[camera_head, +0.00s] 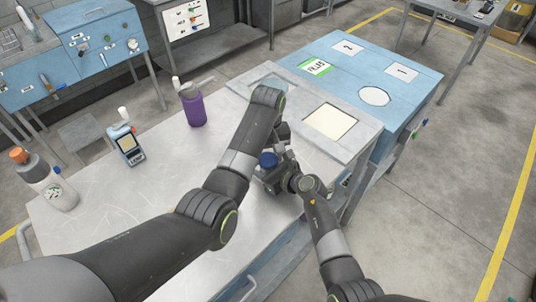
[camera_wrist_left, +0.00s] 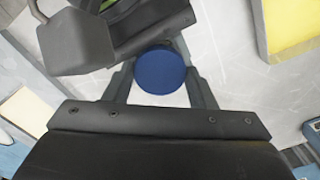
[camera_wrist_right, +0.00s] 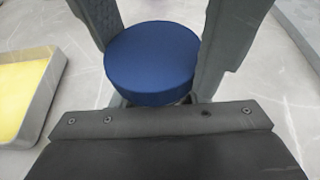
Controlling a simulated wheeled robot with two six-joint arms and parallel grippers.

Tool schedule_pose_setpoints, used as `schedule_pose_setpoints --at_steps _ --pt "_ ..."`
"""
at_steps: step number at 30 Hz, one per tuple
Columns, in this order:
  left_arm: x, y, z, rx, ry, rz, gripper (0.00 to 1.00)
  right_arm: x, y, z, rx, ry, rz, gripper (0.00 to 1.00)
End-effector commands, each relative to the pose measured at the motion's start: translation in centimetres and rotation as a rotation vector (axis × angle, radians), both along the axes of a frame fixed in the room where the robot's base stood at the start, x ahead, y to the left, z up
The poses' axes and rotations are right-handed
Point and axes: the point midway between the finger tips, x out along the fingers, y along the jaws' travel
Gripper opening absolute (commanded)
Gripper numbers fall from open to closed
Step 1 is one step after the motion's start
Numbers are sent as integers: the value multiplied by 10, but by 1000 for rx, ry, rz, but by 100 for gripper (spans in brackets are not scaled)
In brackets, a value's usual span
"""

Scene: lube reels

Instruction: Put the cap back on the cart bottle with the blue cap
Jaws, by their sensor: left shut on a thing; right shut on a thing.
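The blue cap (camera_head: 268,159) shows between dark gripper parts over the right part of the near grey worktop. My left gripper (camera_head: 270,164) is shut on the blue cap, which appears round between its fingers in the left wrist view (camera_wrist_left: 160,71). In the right wrist view the blue cap (camera_wrist_right: 152,62) is large, with grey fingers on both sides. My right gripper (camera_head: 287,178) is close below it and shut on what seems to be the bottle. The bottle is almost wholly hidden by cap and grippers; I cannot tell whether the cap touches its neck.
A blue cart top (camera_head: 350,75) is beyond.

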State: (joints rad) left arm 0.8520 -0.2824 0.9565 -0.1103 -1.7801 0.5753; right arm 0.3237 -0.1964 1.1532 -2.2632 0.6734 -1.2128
Motion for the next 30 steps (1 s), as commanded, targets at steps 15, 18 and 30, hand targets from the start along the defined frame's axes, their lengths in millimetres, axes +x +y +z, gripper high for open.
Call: schedule_pose_setpoints --at_steps 15,18,30 --pt "0 0 0 0 -1 0 72 0 0 0 -1 1 0 0" --pt "0 0 0 -1 0 0 72 0 0 0 0 1 1 0" --pt "1 0 40 -1 -2 0 72 0 0 0 0 0 0 0"
